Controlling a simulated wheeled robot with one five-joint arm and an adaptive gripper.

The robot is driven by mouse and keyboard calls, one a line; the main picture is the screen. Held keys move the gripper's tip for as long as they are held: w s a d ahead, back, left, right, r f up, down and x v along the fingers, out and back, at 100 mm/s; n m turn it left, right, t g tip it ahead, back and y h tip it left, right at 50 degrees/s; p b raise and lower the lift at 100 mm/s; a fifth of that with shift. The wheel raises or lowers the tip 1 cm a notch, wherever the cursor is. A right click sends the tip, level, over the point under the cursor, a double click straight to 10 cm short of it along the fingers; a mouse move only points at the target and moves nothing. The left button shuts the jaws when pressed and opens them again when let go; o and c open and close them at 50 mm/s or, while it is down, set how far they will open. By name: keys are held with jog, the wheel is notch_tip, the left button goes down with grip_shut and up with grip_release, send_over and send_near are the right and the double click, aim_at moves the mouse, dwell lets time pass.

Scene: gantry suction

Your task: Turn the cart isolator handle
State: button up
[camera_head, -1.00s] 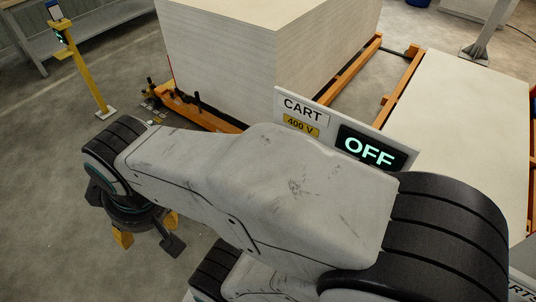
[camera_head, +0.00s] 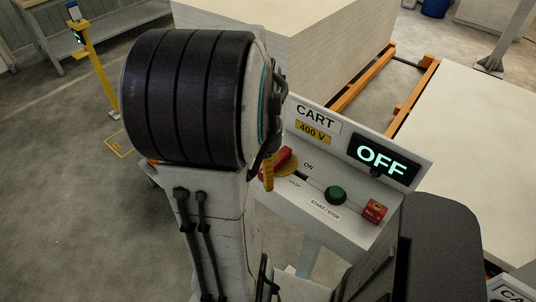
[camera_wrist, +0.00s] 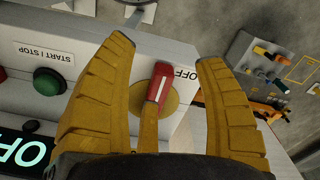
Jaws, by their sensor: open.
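The cart isolator handle is a red bar with a white stripe on a yellow disc. It shows in the wrist view (camera_wrist: 161,83), and partly in the head view (camera_head: 277,161), where my arm covers the rest. In the wrist view one end lies near the OFF label (camera_wrist: 184,73). My gripper (camera_wrist: 165,55) is open, with yellow fingers to the left and right of the handle, apart from it. A middle yellow finger (camera_wrist: 149,128) overlaps the handle's lower end; contact cannot be told. In the head view only a yellow finger edge (camera_head: 268,174) shows. The CART display (camera_head: 381,160) reads OFF.
On the same sloped panel sit a green START / STOP button (camera_head: 335,195) and a red block (camera_head: 375,211). A large pale board stack (camera_head: 320,45) stands behind, with orange rails (camera_head: 362,80). A yellow post (camera_head: 99,75) stands at left.

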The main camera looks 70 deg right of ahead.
aim_at(279, 159)
jog(key=d, duration=0.1)
jog(key=s+d+m, duration=0.2)
jog(key=shift+s+d+f, duration=0.2)
jog(key=shift+s+d, duration=0.05)
jog(key=shift+d, duration=0.15)
jog(key=shift+m, duration=0.9)
jog(key=d+r, duration=0.1)
jog(key=d, duration=0.1)
jog(key=d+r, duration=0.1)
jog(key=d, duration=0.1)
jog(key=shift+w+r, duration=0.3)
jog(key=shift+r, duration=0.05)
jog(key=shift+r+m, duration=0.25)
jog(key=shift+m, duration=0.15)
jog(key=shift+a+m, duration=0.35)
jog(key=shift+m, duration=0.25)
jog(key=shift+f, duration=3.7)
grip_shut()
